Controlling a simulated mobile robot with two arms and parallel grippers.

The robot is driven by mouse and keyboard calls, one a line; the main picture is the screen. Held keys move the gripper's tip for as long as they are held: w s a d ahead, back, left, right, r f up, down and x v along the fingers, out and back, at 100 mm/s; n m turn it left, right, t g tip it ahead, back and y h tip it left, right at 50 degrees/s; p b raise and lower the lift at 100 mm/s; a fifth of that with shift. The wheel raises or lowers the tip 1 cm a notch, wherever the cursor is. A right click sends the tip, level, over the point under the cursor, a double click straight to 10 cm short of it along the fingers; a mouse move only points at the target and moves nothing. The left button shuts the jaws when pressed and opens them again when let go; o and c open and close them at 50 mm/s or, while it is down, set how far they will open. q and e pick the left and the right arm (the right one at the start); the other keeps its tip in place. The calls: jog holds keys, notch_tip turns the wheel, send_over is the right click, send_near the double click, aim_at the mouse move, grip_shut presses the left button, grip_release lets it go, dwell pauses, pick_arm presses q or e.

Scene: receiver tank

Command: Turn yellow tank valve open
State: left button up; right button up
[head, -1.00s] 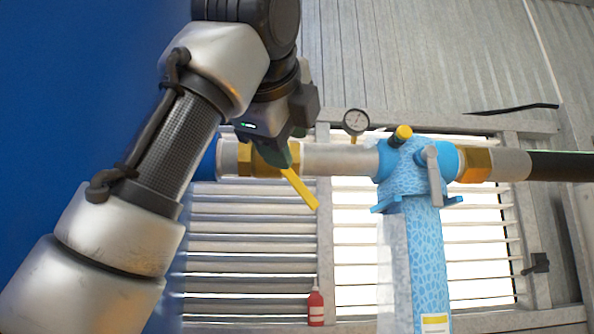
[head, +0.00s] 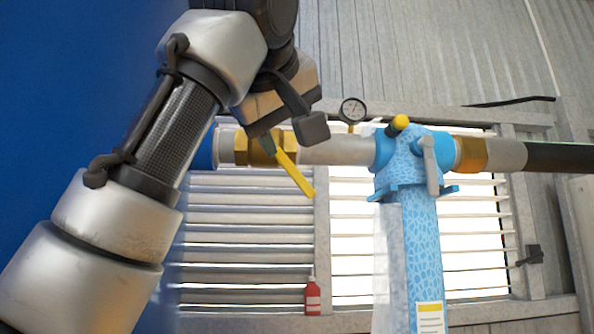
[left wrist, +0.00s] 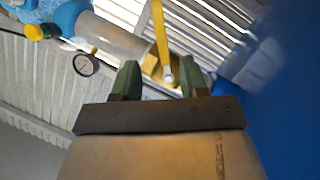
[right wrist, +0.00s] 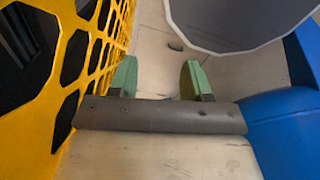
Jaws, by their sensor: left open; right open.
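The yellow valve handle (head: 295,173) slants down to the right from the brass valve body (head: 242,148) on the horizontal pipe. My left gripper (head: 268,144) is at the handle's upper, pivot end. In the left wrist view, the open green fingers (left wrist: 160,80) appear on either side of the handle's pivot bolt. The yellow handle (left wrist: 161,32) runs up and away from between them. I cannot tell whether a finger touches it. My right gripper (right wrist: 160,80) is open and empty, and shows only in the right wrist view.
A blue tank wall (head: 80,80) fills the left. A pressure gauge (head: 352,110) and a blue-patterned pipe fitting (head: 408,160) with a grey lever stand to the right. A red bottle (head: 312,298) is below. Yellow mesh (right wrist: 75,70) is close to my right gripper.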

aim_at(296, 174)
pick_arm(q)
jog(key=shift+n, duration=0.5)
jog(key=p+x, duration=0.4)
jog(key=x, duration=0.5)
jog(key=shift+w, duration=0.4)
jog(key=shift+w+d+f+p, duration=0.2)
jog(key=shift+w+f+p, duration=0.1)
jog(key=shift+w+p, duration=0.1)
grip_shut()
